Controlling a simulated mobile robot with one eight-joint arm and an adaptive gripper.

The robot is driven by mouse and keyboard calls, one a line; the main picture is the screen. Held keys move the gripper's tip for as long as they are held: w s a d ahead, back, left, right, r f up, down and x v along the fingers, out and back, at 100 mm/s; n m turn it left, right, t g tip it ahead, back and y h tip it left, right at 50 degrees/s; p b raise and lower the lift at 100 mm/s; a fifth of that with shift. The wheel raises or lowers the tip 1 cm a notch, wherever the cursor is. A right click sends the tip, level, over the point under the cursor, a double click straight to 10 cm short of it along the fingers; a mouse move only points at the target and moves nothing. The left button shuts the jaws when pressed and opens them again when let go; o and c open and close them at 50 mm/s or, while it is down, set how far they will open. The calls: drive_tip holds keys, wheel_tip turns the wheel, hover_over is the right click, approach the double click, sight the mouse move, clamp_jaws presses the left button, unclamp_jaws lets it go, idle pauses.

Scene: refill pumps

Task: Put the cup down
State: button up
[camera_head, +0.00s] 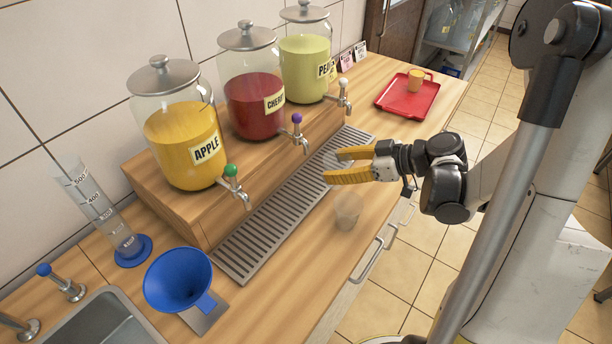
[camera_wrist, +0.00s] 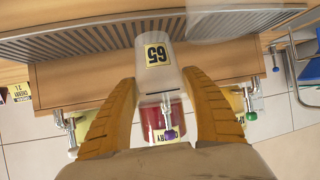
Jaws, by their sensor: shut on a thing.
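My gripper (camera_head: 345,165) is over the front edge of the drip tray (camera_head: 284,206), with its yellow fingers pointing left towards the jars. It is shut on a pale cup (camera_wrist: 160,88) with a yellow number label, which sits between the fingers in the wrist view. The fingers hide much of this cup in the head view, and I cannot tell there whether its base touches anything. A second, translucent cup (camera_head: 348,212) stands on the wooden counter in front of the tray, apart from my gripper.
Apple (camera_head: 185,140), cherry (camera_head: 252,95) and pear (camera_head: 304,65) jars with taps stand on a wooden riser behind the tray. A blue funnel (camera_head: 178,279) and measuring cylinder (camera_head: 100,208) are at the left.

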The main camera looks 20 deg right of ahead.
drive_tip(key=f, duration=0.2)
drive_tip(key=f+b, duration=0.1)
drive_tip(key=shift+w+a+f, duration=0.25)
drive_tip(key=shift+w+a+r, duration=0.2)
drive_tip(key=shift+w+a, duration=0.75)
drive_tip(key=shift+a, duration=0.15)
drive_tip(key=shift+w+a+b, duration=0.35)
drive_tip(key=shift+w+a, duration=0.3)
drive_tip(key=shift+w+a+b, duration=0.3)
drive_tip(key=shift+w+a, duration=0.7)
drive_tip(key=shift+a, duration=0.15)
drive_tip(key=shift+d+f+b, duration=0.1)
drive_tip(key=shift+f+b, duration=0.35)
drive_tip(key=shift+f, duration=0.2)
drive_tip(key=shift+s+d+r, duration=0.1)
drive_tip(key=shift+r, duration=0.05)
